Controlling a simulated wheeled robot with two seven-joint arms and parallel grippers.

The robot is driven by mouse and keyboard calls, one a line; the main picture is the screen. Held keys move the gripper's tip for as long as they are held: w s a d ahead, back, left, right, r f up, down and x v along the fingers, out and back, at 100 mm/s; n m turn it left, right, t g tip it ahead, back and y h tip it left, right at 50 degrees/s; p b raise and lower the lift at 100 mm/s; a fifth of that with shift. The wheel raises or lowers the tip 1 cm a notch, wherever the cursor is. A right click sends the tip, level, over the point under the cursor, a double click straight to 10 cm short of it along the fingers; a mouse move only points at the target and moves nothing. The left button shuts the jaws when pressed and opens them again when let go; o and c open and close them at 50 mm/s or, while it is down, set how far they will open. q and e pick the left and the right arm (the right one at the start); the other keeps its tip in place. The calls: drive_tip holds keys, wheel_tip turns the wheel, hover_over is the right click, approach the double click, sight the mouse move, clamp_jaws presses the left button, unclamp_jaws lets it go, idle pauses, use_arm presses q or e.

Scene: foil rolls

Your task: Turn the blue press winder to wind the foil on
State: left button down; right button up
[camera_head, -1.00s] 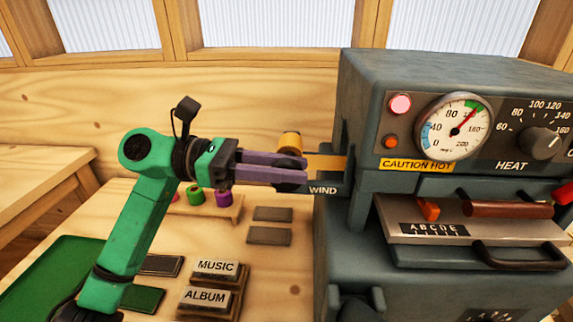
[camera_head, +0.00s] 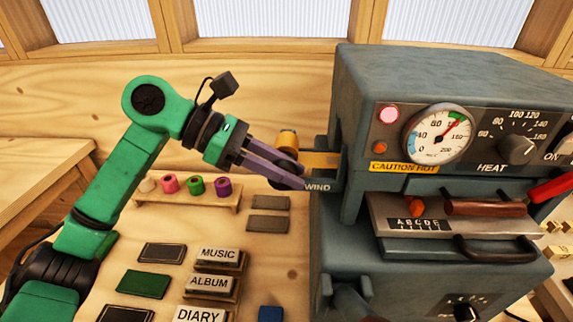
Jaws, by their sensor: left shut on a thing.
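The blue-grey press (camera_head: 430,85) stands at the right. The WIND label (camera_head: 318,187) is on the press side just below. My left gripper (camera_head: 298,177) comes in from the left, with its purple fingers tilted down to the right. It is shut on the winder beside the label, below the gold roll. The fingers hide most of the winder. My right gripper is out of view.
Blocks marked MUSIC (camera_head: 217,254), ALBUM (camera_head: 209,282) and DIARY (camera_head: 198,316) lie in front. The dial gauge (camera_head: 438,135) and CAUTION HOT label (camera_head: 404,167) are on the press front.

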use_arm(q)
drive_tip(key=c, duration=0.6)
unclamp_jaws()
drive_tip(key=shift+c, duration=0.2)
drive_tip(key=b+v, duration=0.2)
drive_tip(key=v, duration=1.2)
drive_tip(key=shift+a+r, duration=0.15)
drive_tip(key=shift+a, duration=0.1)
